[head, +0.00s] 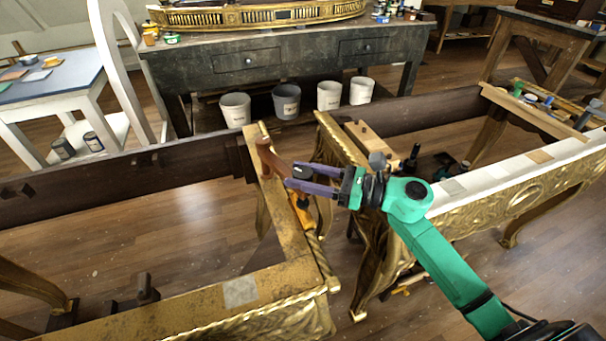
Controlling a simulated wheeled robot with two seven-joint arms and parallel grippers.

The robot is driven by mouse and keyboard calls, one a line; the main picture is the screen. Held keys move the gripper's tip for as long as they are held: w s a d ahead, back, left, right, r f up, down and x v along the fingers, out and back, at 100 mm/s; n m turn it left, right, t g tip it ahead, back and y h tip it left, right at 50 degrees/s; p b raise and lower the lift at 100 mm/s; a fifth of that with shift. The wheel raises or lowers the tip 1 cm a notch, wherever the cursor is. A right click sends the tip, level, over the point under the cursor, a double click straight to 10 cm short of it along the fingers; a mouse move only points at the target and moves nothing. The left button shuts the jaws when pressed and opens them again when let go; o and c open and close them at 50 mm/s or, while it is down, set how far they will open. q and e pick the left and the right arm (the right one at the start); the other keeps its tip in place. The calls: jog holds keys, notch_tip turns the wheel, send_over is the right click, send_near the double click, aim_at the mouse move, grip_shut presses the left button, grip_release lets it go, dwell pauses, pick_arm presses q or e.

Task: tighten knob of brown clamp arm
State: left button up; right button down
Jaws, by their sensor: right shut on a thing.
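The brown clamp arm (272,160) lies at the inner corner of the gilt console frame (283,278) in the middle of the head view. It reaches right toward my right gripper (298,177), which comes in from the lower right on a green arm. The purple fingers are shut on a small dark piece at the arm's right end that looks like its knob (303,171). The fingers hide part of it. An orange-yellow clamp part (303,212) hangs just below the fingers. My left gripper is not in view.
A second gilt frame (510,192) stands close on the right, with a wooden block (369,138) and dark bottles (412,160) near my wrist. A dark wooden peg (146,287) stands at lower left.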

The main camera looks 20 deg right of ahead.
jog(key=shift+m+t+h, duration=0.5)
jog(key=shift+t, duration=0.2)
jog(key=shift+m+t+h, duration=0.3)
jog(key=shift+r+m+t+h+p, duration=0.2)
jog(key=shift+m+t+h+p, duration=0.35)
jog(key=shift+m+t+h, duration=0.3)
jog(key=m+t+h+p, duration=0.1)
jog(key=h+p, duration=0.1)
jog(key=m+t+h+p, duration=0.1)
jog(key=m+h+p, duration=0.1)
jog(key=shift+r+t, duration=0.15)
jog(key=shift+t, duration=0.2)
jog(key=shift+f+m+t+h+p, duration=0.2)
jog(key=shift+m+t+h+p, duration=0.3)
jog(key=shift+m+h+p, duration=0.55)
jog(key=shift+h, duration=0.3)
jog(key=shift+c, duration=1.5)
grip_release()
jog(key=shift+f, duration=0.1)
